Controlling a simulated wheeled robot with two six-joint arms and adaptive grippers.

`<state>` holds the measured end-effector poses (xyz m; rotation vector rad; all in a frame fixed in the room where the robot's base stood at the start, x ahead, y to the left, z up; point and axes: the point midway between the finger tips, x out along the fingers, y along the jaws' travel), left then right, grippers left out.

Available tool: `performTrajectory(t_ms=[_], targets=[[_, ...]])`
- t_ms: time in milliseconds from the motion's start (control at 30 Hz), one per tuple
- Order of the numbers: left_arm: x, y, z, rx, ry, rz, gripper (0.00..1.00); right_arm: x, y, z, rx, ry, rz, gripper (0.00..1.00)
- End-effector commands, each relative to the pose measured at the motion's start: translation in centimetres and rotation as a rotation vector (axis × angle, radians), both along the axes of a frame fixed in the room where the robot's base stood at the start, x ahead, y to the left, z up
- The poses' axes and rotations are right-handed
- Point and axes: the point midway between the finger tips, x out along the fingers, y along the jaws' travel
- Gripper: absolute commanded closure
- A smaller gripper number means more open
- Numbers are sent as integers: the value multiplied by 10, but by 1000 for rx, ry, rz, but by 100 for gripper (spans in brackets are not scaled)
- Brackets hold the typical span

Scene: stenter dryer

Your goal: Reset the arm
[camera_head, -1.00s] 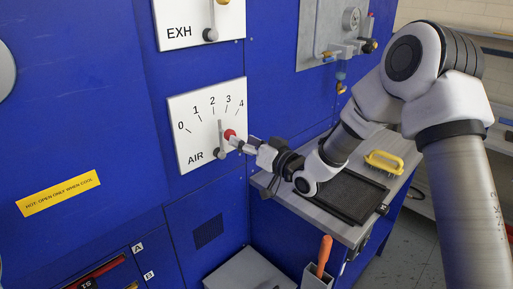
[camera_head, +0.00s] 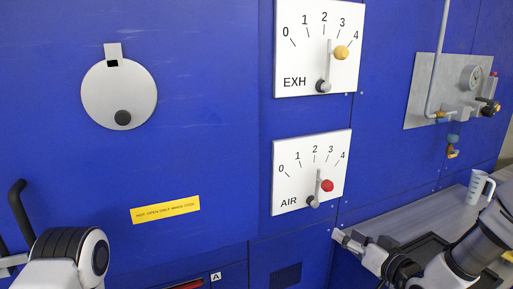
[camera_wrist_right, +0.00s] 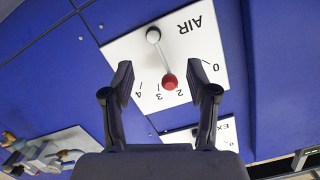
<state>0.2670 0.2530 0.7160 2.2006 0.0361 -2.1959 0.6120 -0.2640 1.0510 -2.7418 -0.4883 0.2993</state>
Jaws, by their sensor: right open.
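My right gripper (camera_head: 343,238) is at the lower right in the head view, below and to the right of the AIR dial (camera_head: 290,165). In the right wrist view, the two spread fingers of the gripper (camera_wrist_right: 168,85) frame the red knob (camera_wrist_right: 168,82) with a gap on each side. The AIR lever (camera_head: 318,185) points up, roughly between 2 and 3. Part of my left arm (camera_head: 68,258) shows at the lower left; its gripper is out of view.
The EXH dial (camera_head: 305,60) with a yellow knob (camera_head: 341,52) is above the AIR dial. A grey bench (camera_head: 405,218) holds a white jug (camera_head: 479,187) at the right. A gauge panel (camera_head: 430,95) is behind it. A black handle (camera_head: 19,210) stands at the far left.

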Motion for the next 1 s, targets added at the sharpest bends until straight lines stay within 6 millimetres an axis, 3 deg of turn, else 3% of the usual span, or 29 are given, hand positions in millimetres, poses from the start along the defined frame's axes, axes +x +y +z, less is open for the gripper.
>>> performTrajectory(t_ms=[33,167,200,300,433,533,633,733,1000], targets=[[0,0,0,0,0,0,100,-11,11,-42,-20,84,21,42],[0,0,0,0,0,0,100,-59,33,-149,-77,345,37,42],[0,0,0,0,0,0,100,-79,37,-179,-101,431,38,42],[0,0,0,0,0,0,100,-139,44,-249,-174,653,35,42],[0,0,0,0,0,0,100,-234,42,-315,-294,949,28,42],[0,0,0,0,0,0,100,-298,32,-337,-390,1144,10,42],[0,0,0,0,0,0,100,-335,17,-336,-462,1284,-35,42],[0,0,0,0,0,0,100,-347,10,-336,-491,1341,-41,42],[0,0,0,0,0,0,100,-346,11,-336,-495,1334,-31,42]])
